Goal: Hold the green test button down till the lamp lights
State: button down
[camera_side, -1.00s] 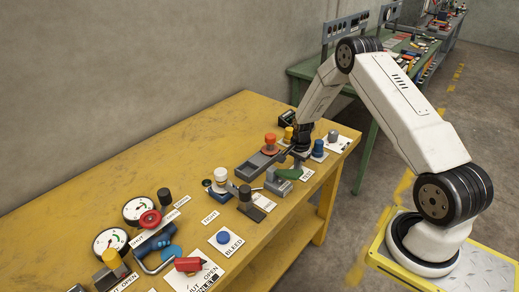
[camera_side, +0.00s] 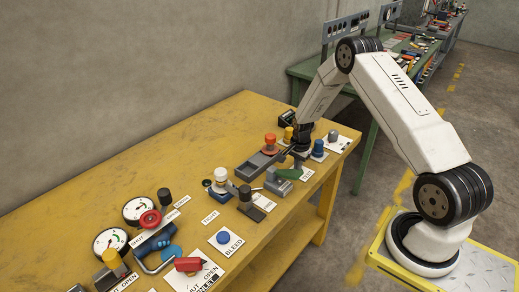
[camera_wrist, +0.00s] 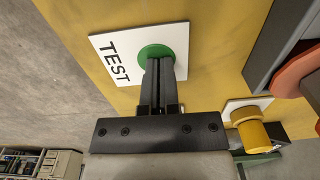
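The green test button (camera_wrist: 155,52) sits on a white plate marked TEST (camera_wrist: 116,66) in the wrist view. In the side view my gripper (camera_side: 298,151) points down among the fittings at the table's far end, and the button is not clearly seen there. I cannot make out a lit lamp in either view.
A yellow knob (camera_wrist: 253,131) and an orange-red knob (camera_wrist: 300,72) stand close on the right in the wrist view. In the side view a blue knob (camera_side: 318,148) stands close right of my gripper. The yellow table (camera_side: 130,165) is bare along its wall side.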

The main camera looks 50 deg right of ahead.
jog(key=shift+s+a+f, duration=0.2)
jog(key=shift+s+f, duration=0.2)
jog(key=shift+s, duration=0.1)
notch_tip(320, 180, up, 15)
jog(key=w, duration=0.1)
jog(key=shift+d, duration=0.2)
dwell(0.7)
jog(key=s+a+r+n+t, duration=0.1)
jog(key=s+a+r+n, duration=0.1)
jog(key=a+n, duration=0.35)
jog(key=s+a+r+n, duration=0.2)
jog(key=a+r+n, duration=0.1)
jog(key=a, duration=0.6)
jog(key=s+a+r+n+t, duration=0.1)
jog(key=s+a+n, duration=0.8)
jog(key=s+a, duration=0.1)
jog(key=shift+s+a, duration=0.25)
jog(key=shift+a, duration=0.05)
jog(key=shift+r+n, duration=0.1)
jog(key=shift+n, duration=0.15)
